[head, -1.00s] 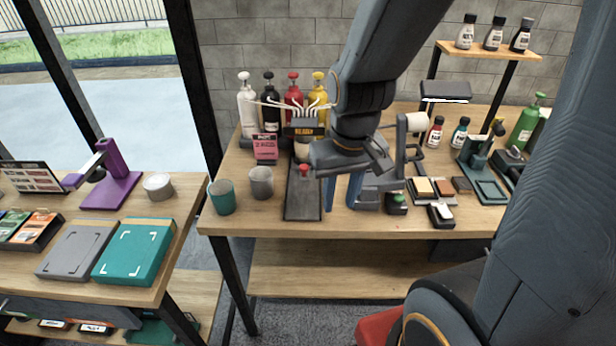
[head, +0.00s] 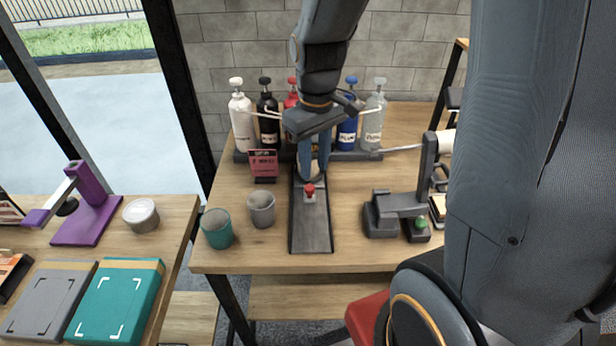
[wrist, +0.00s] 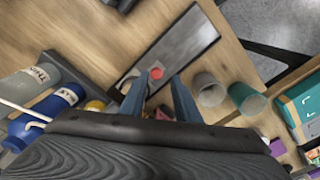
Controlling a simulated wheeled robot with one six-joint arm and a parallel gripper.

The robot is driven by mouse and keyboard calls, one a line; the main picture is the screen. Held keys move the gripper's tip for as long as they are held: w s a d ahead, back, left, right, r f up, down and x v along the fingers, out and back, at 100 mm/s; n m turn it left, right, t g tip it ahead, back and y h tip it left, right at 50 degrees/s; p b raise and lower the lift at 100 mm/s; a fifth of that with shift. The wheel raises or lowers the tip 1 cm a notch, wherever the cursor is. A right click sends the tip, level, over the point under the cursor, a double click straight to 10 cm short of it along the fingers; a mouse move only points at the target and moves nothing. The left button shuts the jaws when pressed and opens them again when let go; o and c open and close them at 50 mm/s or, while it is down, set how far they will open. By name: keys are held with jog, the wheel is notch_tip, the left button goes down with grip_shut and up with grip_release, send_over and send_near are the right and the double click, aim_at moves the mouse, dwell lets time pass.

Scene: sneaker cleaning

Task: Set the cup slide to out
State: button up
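The cup slide (head: 311,232) is a long dark track on the table, running from the front edge back toward the bottle rack. A red knob (head: 309,190) stands on it; it also shows in the wrist view (wrist: 156,72). My gripper (head: 313,172) points down over the slide's back part, just behind the knob in the head view. In the wrist view its two blue-grey fingers (wrist: 158,84) are apart, with the knob between and just beyond their tips. I cannot tell whether they touch it. A pale round thing at the slide's back is partly hidden by the fingers.
A grey cup (head: 261,210) and a teal cup (head: 217,229) stand left of the slide. Pump bottles (head: 241,118) and a pink sign (head: 263,164) are behind. A grey device with a green knob (head: 420,224) stands right. Table between is clear.

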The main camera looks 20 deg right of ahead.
aim_at(310, 187)
jog(key=shift+w+a+f+n, duration=0.1)
jog(key=shift+w+f+n, duration=0.1)
jog(key=shift+w+n, duration=0.65)
jog(key=shift+w+f, duration=0.3)
jog(key=shift+f+p, duration=0.65)
jog(key=shift+f, duration=2.9)
grip_shut()
